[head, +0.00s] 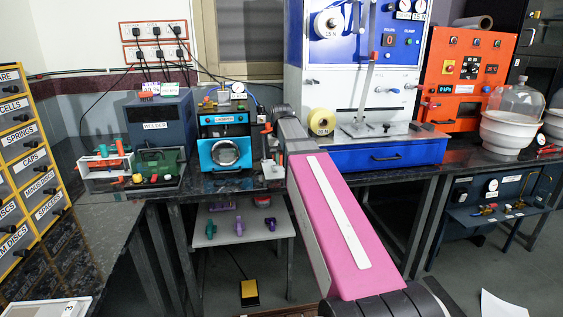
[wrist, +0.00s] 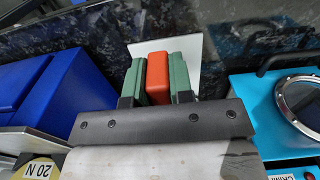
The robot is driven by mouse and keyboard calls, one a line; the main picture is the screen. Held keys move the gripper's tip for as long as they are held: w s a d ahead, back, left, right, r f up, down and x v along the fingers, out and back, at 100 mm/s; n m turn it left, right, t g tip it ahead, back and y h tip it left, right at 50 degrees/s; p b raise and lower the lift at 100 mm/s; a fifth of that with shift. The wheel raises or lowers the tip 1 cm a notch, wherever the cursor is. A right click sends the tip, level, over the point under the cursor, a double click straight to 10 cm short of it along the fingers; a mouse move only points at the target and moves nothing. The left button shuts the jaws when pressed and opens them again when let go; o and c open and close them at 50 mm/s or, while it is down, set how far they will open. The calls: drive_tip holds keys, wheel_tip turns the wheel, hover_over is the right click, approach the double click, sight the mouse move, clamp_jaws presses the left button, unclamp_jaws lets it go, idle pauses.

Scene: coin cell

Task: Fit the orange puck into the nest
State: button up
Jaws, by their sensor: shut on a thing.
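In the wrist view my gripper (wrist: 159,62) is shut on the orange puck (wrist: 159,82). The puck shows as an orange block with rounded edges, held between two green finger pads. A plain white plate (wrist: 187,47) shows just past the fingertips; whether the puck touches it I cannot tell. In the head view my pink arm reaches to the bench between the cyan crimper (head: 225,152) and the blue-and-white press (head: 345,100), and I cannot make out my fingers. I cannot pick out the nest for certain in either view.
In the wrist view a blue housing (wrist: 80,108) is close on the left and the cyan crimper (wrist: 280,110) close on the right. The welder (head: 160,115) stands farther left. An orange machine (head: 462,80) and a glass bell jar (head: 515,100) stand right. Dark bench (wrist: 250,35) shows beyond the fingers.

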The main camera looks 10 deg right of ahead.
drive_tip(key=s+a+r, duration=0.1)
drive_tip(key=s+r, duration=0.5)
drive_tip(key=r, duration=0.2)
drive_tip(key=shift+s+a, duration=0.25)
drive_tip(key=shift+s, duration=0.1)
idle(0.6)
drive_tip(key=shift+r, duration=0.1)
idle(0.4)
